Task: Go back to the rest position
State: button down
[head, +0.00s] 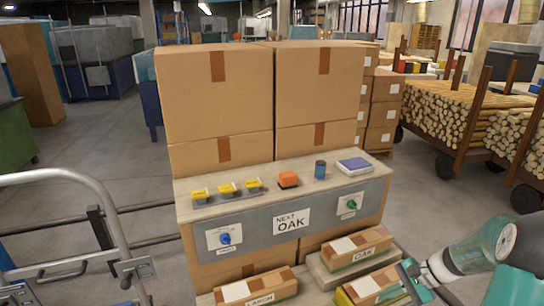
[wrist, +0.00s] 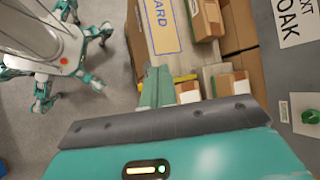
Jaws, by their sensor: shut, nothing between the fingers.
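My gripper (head: 408,282) is at the lower right in the head view, low in front of the bench and close to the boxes at its foot. In the wrist view my gripper (wrist: 155,78) shows as two teal fingers side by side, shut with nothing between them. The fingers point toward the low boxes and a pale panel (wrist: 165,25) with blue lettering ending in "ARD". The box labelled OAK (head: 352,250) stands on a low stand just left of my arm. Part of another box (head: 368,286) lies beside the fingers.
The bench (head: 290,222) carries a "NEXT OAK" sign (head: 291,221), a blue knob (head: 225,238), a green knob (head: 350,205), yellow-topped items (head: 228,189), an orange item (head: 288,179) and a blue can (head: 320,169). Tall cartons (head: 215,95) stand behind. A LARCH box (head: 257,287) is low at front.

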jog(key=s+a+r+n+h, duration=0.55)
jog(key=a+r, duration=0.45)
jog(key=r, duration=0.3)
jog(key=s+a+r+n+t+h, duration=0.1)
jog(key=s+a+r+n+t, duration=0.1)
jog(key=s, duration=0.4)
jog(key=s+a+r+n+t+h, duration=0.1)
jog(key=s+a+r+n, duration=0.4)
jog(key=s+r, duration=0.1)
jog(key=shift+s+r+t+h, duration=0.35)
jog(key=shift+s+t, duration=0.05)
jog(key=shift+s, duration=0.1)
